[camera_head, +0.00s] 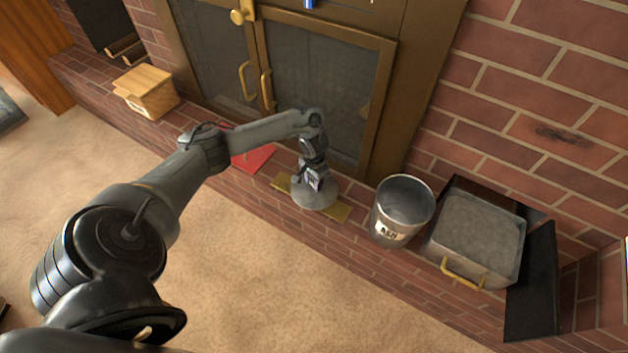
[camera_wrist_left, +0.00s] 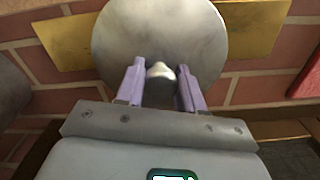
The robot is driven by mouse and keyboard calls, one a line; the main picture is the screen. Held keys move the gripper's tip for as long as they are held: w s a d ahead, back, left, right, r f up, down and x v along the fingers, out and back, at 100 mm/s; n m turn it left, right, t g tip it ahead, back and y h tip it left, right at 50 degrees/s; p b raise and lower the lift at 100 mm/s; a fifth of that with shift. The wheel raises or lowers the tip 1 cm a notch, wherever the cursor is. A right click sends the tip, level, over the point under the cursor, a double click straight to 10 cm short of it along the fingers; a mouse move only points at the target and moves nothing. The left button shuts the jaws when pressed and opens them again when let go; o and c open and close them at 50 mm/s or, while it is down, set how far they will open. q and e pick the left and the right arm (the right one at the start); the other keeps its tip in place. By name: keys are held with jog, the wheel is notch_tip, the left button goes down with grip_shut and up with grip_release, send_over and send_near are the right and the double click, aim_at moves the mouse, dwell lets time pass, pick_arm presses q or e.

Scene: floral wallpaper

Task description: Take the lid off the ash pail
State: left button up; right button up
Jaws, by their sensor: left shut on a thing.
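The ash pail (camera_head: 389,229), a metal bucket with an ASH label, stands on the brick hearth with its mouth uncovered. The round grey lid (camera_head: 312,197) is apart from it, to its left, at a flat brass plate (camera_head: 339,212). My left gripper (camera_head: 316,181) is over the lid. In the left wrist view, the fingers (camera_wrist_left: 160,78) are either side of the lid's pale knob (camera_wrist_left: 160,70), shut on it. The lid (camera_wrist_left: 160,25) covers the middle of the plate; I cannot tell whether it touches it. My right gripper is not in view.
A grey ash-filled pan (camera_head: 478,229) with a brass handle stands right of the pail, beside a black panel (camera_head: 532,282). Fireplace doors (camera_head: 318,88) rise behind my left arm. A red object (camera_head: 254,158) and wooden box (camera_head: 148,91) are farther left. Open carpet (camera_head: 260,270) lies in front.

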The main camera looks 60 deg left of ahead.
pick_arm(q)
jog(key=shift+f, duration=0.2)
jog(key=o, duration=1.8)
jog(key=shift+o, duration=0.2)
jog(key=shift+r, duration=0.2)
